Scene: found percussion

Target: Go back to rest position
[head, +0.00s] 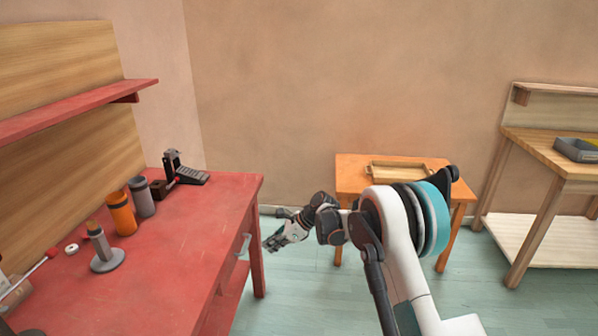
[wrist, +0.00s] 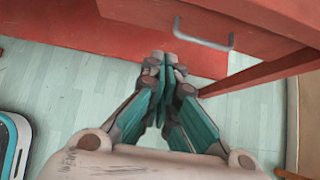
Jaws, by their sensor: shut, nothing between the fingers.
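My gripper (head: 272,243) hangs low beside the right side of the red workbench (head: 190,255), close to its drawer handle (head: 243,244). In the wrist view, my gripper (wrist: 165,62) has its fingers together with nothing between them. The red drawer front and its grey handle (wrist: 203,36) show just beyond the fingertips. From these views I cannot tell the exact gap between the fingers and the bench. My arm reaches from the lower right of the head view toward the bench.
The bench holds an orange canister (head: 121,213), a grey canister (head: 142,197), a grey stand (head: 107,260) and a black device (head: 185,172). An orange table (head: 350,184) with a wooden tray (head: 398,166) stands behind my arm. A wooden shelf table (head: 545,150) stands right. Floor between is open.

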